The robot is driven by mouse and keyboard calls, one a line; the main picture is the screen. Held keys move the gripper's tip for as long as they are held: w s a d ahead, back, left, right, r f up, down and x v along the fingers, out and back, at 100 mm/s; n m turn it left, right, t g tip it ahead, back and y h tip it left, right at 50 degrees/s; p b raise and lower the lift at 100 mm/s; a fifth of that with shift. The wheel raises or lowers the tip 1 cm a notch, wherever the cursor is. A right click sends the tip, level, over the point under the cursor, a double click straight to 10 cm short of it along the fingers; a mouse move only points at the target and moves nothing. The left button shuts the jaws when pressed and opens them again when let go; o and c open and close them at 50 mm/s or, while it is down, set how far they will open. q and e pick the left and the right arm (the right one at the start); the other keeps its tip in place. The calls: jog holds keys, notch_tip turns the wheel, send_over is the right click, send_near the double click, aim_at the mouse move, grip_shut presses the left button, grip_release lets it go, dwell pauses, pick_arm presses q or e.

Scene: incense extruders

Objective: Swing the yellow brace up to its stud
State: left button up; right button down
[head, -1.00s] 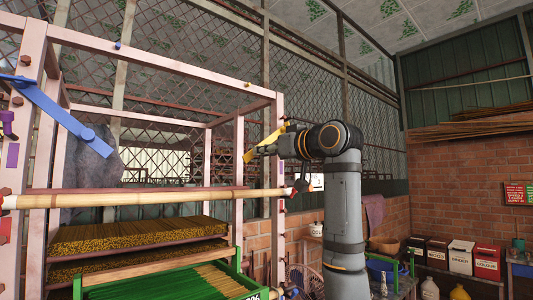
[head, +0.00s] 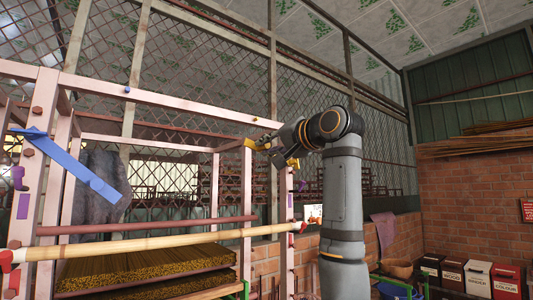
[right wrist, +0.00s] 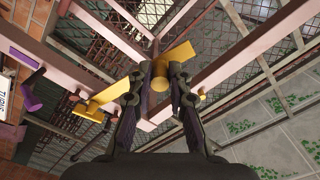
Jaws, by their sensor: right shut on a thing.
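The yellow brace (head: 292,163) is at the top right corner of the pink frame (head: 190,117), partly hidden by my right gripper (head: 268,147). More yellow shows left of the fingertips. In the right wrist view, the fingers of the right gripper (right wrist: 160,72) are shut on a yellow knob-like part. A flat yellow length of the brace (right wrist: 108,97) lies left of the fingers, and another yellow end shows beyond the tips. A small yellow stub shows right of the right finger; I cannot tell whether it is the stud. My left gripper is not in view.
A blue brace (head: 75,168) slants from the left post. A bamboo pole (head: 160,240) and a dark red bar (head: 145,226) cross the frame. Trays of incense sticks (head: 145,265) sit below. Purple brackets (right wrist: 32,95) are on a post. Labelled bins (head: 478,275) stand right.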

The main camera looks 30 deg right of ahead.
jog(key=shift+w+d+r+m+p, duration=0.1)
jog(key=shift+d+r+m+p, duration=0.4)
jog(key=shift+r+m, duration=0.45)
jog(key=shift+s+d+r+m+p, duration=0.1)
jog(key=shift+d+r+m+p, duration=0.35)
jog(key=shift+r+m, duration=0.45)
jog(key=shift+w+d+r+m+p, duration=0.1)
jog(key=shift+d+r+m+p, duration=0.4)
jog(key=shift+r+m, duration=0.4)
jog(key=c, duration=1.3)
grip_release()
jog(key=shift+d, duration=0.1)
jog(key=shift+o, duration=0.2)
jog(key=s+d, duration=0.1)
jog(key=s, duration=1.1)
